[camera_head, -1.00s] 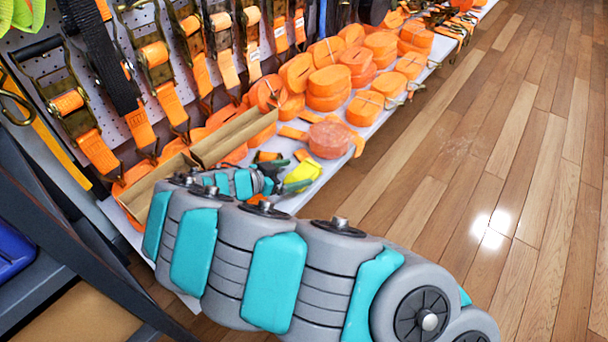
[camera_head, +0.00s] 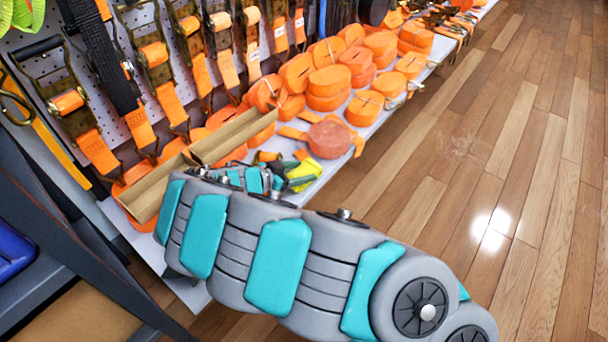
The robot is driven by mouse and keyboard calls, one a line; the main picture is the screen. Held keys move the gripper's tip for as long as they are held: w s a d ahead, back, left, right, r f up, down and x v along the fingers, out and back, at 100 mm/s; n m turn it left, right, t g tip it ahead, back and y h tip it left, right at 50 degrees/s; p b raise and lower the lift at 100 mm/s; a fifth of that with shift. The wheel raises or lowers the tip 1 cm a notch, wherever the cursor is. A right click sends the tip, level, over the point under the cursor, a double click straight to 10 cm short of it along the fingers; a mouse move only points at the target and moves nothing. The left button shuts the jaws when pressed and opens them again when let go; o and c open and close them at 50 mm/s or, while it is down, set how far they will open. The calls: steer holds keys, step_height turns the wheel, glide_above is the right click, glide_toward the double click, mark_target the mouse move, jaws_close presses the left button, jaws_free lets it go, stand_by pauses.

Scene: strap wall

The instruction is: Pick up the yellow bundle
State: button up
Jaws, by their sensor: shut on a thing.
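The yellow bundle (camera_head: 300,176) is at the near end of the white shelf, just past the end of my arm. My gripper (camera_head: 291,173) is at the bundle, with its dark and green finger parts against it. It is shut on the yellow bundle. My own arm hides the lower part of the gripper and some of the shelf there. I cannot tell whether the bundle is clear of the shelf surface.
A reddish-orange strap roll (camera_head: 329,140) lies just beyond the bundle. A cardboard tray (camera_head: 225,140) is to the left. Stacked orange rolls (camera_head: 328,88) fill the shelf farther back. Ratchet straps (camera_head: 160,75) hang on the pegboard. The wooden floor (camera_head: 470,150) at right is clear.

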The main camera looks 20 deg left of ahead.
steer(key=c, duration=0.5)
